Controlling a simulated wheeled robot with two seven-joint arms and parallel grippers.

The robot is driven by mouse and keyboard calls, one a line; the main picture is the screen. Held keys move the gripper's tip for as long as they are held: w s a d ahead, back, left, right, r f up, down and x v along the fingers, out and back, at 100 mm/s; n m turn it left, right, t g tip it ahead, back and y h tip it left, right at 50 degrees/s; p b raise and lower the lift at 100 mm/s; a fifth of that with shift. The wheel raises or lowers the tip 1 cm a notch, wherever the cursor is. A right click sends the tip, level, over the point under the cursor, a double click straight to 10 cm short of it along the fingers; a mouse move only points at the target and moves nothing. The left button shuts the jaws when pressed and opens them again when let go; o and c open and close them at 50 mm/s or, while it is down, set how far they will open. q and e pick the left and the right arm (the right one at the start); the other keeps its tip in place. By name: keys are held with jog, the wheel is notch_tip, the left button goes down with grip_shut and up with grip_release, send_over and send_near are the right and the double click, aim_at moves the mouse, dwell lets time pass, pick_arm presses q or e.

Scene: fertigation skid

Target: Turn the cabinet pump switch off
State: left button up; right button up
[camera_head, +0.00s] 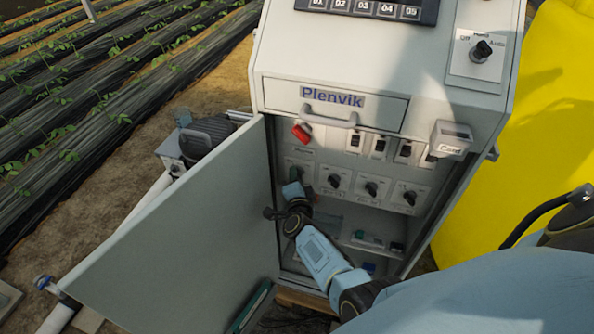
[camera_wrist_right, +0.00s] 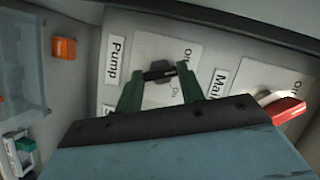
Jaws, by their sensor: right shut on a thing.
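The pump switch (camera_wrist_right: 160,74) is a black rotary knob on a pale plate beside a "Pump" label in the right wrist view. An "Off" mark shows to its upper right; its exact setting is hard to tell. My right gripper (camera_wrist_right: 157,92) has its green fingers on both sides of the knob and is shut on it. In the head view my right gripper (camera_head: 294,178) reaches into the open cabinet (camera_head: 330,150) and hides this switch. My left gripper is not in view.
The cabinet door (camera_head: 190,235) stands open at left. A red main switch (camera_head: 301,132) sits above the gripper; it also shows in the wrist view (camera_wrist_right: 283,110). More black knobs (camera_head: 371,188) are to the right. An orange part (camera_wrist_right: 64,49) shows at the wrist view's left.

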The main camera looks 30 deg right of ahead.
jog(key=shift+w+r+n+g+p, duration=0.1)
jog(key=shift+r+n+g+p, duration=0.1)
jog(key=shift+n+g+p, duration=1.05)
jog(key=shift+n+t+p, duration=0.25)
jog(key=shift+n+p, duration=0.1)
jog(key=shift+p, duration=0.05)
jog(key=o, duration=1)
jog(key=shift+f, duration=0.1)
jog(key=shift+a, duration=0.1)
